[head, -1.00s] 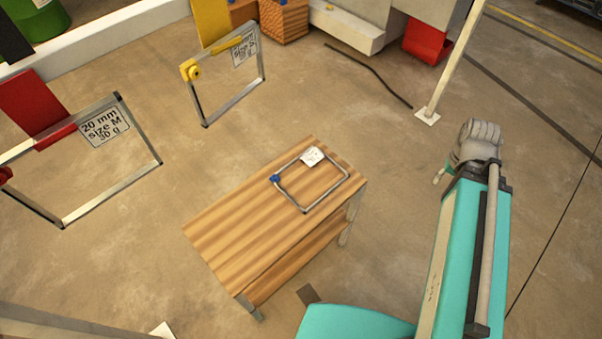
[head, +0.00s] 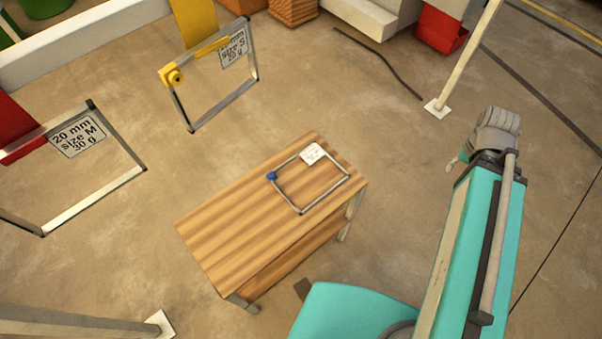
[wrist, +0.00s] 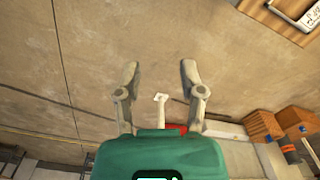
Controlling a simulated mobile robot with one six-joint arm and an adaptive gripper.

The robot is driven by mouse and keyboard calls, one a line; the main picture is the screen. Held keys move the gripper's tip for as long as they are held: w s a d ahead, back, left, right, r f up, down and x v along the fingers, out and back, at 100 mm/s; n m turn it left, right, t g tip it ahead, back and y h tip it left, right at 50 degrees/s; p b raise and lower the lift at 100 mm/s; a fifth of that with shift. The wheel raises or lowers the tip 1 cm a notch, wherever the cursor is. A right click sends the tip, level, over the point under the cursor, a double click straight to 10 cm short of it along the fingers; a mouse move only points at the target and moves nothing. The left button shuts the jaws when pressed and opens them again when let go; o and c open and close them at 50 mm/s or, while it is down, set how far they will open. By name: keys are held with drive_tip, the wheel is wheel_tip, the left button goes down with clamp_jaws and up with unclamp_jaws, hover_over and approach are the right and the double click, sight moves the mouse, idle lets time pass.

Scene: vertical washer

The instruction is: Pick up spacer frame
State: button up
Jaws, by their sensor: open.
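A spacer frame (head: 324,196) lies flat on a wooden table (head: 232,225), near the table's far right end. It is a thin grey metal rectangle with a blue piece at its left corner and a white label on its far side. In the wrist view, part of the frame (wrist: 281,17) shows on the table at the top right. My gripper (wrist: 158,72) is open and empty, with its two fingers apart over the floor. In the head view my arm stands to the right of the table, well apart from the frame.
A pale post (head: 465,60) stands at the back right. Open floor lies between table and arm.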

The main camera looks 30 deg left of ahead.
drive_tip(key=shift+w+d, duration=0.1)
drive_tip(key=shift+d, duration=0.05)
drive_tip(key=n+b, duration=1.3)
drive_tip(key=b, duration=0.2)
hover_over(329, 156)
wheel_tip(329, 156, down, 15)
drive_tip(key=shift+f, duration=0.15)
wheel_tip(329, 156, down, 9)
drive_tip(key=b, duration=0.9)
drive_tip(key=shift+r, duration=0.2)
